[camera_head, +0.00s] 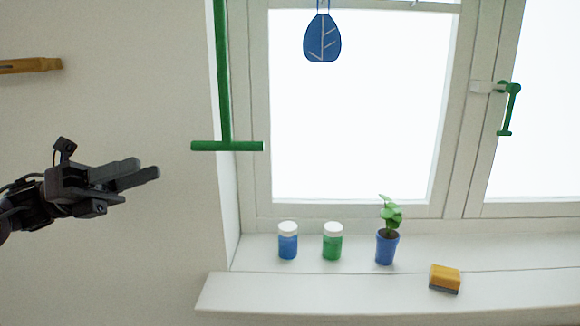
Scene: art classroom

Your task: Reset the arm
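My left gripper (148,169) is at the left of the head view, in front of the bare wall, with its dark fingers pointing right. The two fingers look close together and overlap from this angle, so I cannot tell whether they are open or shut. I see nothing held between them. The gripper is apart from the window and the sill. My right gripper is not in this view.
The white sill (330,293) bears a blue jar (288,243), a green jar (333,243), a potted plant (387,246) and a yellow sponge-like block (445,277). A green window handle (509,108) is at right.

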